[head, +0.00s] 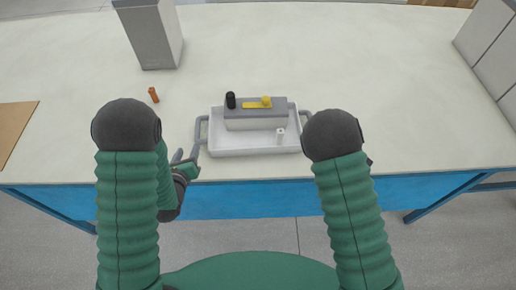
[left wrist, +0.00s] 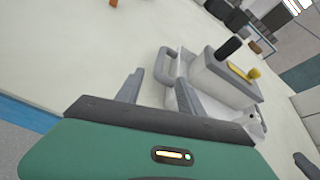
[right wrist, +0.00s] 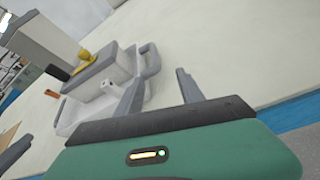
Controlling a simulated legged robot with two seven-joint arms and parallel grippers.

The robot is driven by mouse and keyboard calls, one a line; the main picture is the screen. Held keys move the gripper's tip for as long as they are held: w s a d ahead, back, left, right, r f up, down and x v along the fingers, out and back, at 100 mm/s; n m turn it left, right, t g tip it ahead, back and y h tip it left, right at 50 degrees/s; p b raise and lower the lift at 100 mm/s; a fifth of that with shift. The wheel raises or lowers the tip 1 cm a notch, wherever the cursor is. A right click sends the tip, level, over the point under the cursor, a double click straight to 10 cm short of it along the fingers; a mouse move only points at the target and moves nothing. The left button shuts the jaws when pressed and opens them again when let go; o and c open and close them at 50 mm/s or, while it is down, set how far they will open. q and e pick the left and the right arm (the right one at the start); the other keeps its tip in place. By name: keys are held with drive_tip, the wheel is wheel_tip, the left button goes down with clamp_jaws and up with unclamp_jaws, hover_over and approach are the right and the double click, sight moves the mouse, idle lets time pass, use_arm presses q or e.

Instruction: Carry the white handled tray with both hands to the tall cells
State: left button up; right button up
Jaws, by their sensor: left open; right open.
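The white tray (head: 225,148) sits on the table near its front edge, with a grey handle at each end. In it are a grey-topped block (head: 255,113) bearing a black cylinder (head: 231,100) and yellow parts (head: 262,103), and a small white cell (head: 280,136). My left gripper (head: 184,163) is open just outside the left handle (head: 201,130); its fingers (left wrist: 158,92) point toward it in the left wrist view. My right gripper (right wrist: 158,90) is open, pointing toward the right handle (right wrist: 151,62); my arm mostly hides it in the head view. Both grippers look empty and apart from the handles.
An orange cell (head: 153,95) stands left of the tray. A tall grey box (head: 150,35) stands behind it. A brown board (head: 15,130) lies at the left edge and pale boxes (head: 490,45) stand at the right. The table behind the tray is clear.

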sight(196, 130)
use_arm(q)
drive_tip(key=shift+w+f+m, duration=0.15)
drive_tip(key=shift+f+m, duration=0.1)
drive_tip(key=shift+m, duration=0.45)
use_arm(e)
drive_tip(key=shift+w+a+f+n+y, duration=0.15)
drive_tip(key=shift+a+n+y, duration=0.2)
drive_tip(key=shift+n, duration=0.55)
use_arm(q)
drive_tip(key=x, duration=1.6)
drive_tip(key=shift+w+r, duration=0.25)
drive_tip(key=shift+w, duration=0.05)
use_arm(e)
drive_tip(key=x, duration=1.6)
drive_tip(key=shift+w+d, duration=0.1)
drive_tip(key=shift+w, duration=0.1)
use_arm(q)
drive_tip(key=shift+s, duration=0.1)
drive_tip(key=shift+c, duration=0.4)
use_arm(e)
drive_tip(key=shift+s, duration=0.1)
drive_tip(key=shift+c, duration=0.4)
use_arm(q)
clamp_jaws()
use_arm(e)
clamp_jaws()
